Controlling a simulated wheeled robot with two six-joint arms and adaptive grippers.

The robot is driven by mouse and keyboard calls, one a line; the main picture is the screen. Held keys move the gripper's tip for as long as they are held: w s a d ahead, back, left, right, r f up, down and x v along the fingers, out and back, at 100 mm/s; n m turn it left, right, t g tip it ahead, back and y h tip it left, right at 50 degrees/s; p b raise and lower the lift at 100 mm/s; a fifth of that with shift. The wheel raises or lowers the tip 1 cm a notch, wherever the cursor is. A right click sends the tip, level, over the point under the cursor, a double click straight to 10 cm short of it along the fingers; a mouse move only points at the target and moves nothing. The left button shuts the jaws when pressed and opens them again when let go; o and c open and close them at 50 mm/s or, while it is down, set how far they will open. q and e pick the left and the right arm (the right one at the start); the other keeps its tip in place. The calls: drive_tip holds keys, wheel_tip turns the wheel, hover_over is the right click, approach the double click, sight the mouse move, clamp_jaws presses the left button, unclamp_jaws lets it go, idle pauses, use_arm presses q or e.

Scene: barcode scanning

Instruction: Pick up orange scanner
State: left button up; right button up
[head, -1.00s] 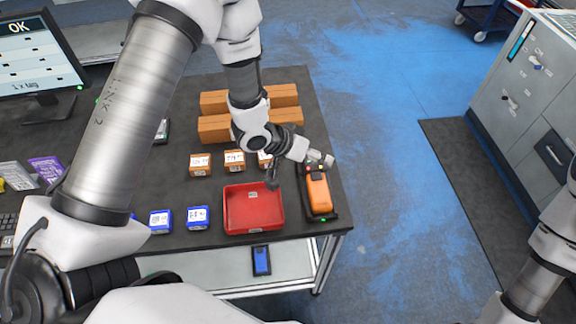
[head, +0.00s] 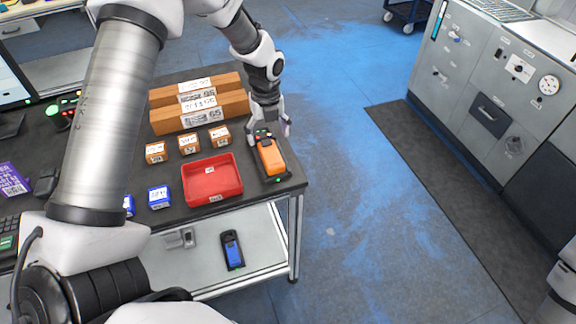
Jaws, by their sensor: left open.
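The orange scanner (head: 271,156) lies in its dark cradle (head: 279,178) near the right edge of the dark table, just right of the red tray. My left gripper (head: 268,132) is open and points down over the far end of the scanner, with its fingers to either side. I cannot tell whether the fingers touch it. Only a piece of my right arm (head: 562,285) shows at the lower right edge; its gripper is out of view.
The red tray (head: 213,197) stands left of the scanner. Small orange boxes (head: 189,144), blue boxes (head: 159,197) and long cardboard boxes (head: 222,108) are farther left and behind. A blue device (head: 233,250) lies on the lower shelf.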

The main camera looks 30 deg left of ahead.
sight(271, 152)
use_arm(q)
drive_tip(key=shift+f, duration=0.15)
drive_tip(key=f, duration=0.1)
drive_tip(key=a+f+p, duration=0.1)
drive_tip(key=f, duration=0.1)
drive_tip(key=w+f+p, duration=0.1)
drive_tip(key=shift+a+f, duration=0.15)
drive_tip(key=f, duration=0.1)
drive_tip(key=d+f+p, duration=0.1)
drive_tip(key=shift+s+f, duration=0.1)
drive_tip(key=shift+f, duration=0.2)
drive_tip(key=shift+s+d+f+p, duration=0.1)
drive_tip(key=shift+f+p, duration=0.2)
drive_tip(key=shift+f, duration=0.3)
drive_tip(key=shift+w+a+f, duration=0.1)
drive_tip(key=shift+w+a, duration=0.1)
drive_tip(key=shift+a, duration=0.05)
drive_tip(key=c, duration=1.4)
drive_tip(key=shift+d, duration=0.15)
drive_tip(key=shift+c, duration=0.2)
use_arm(e)
drive_tip(key=r, duration=0.3)
drive_tip(key=shift+w+a, duration=0.35)
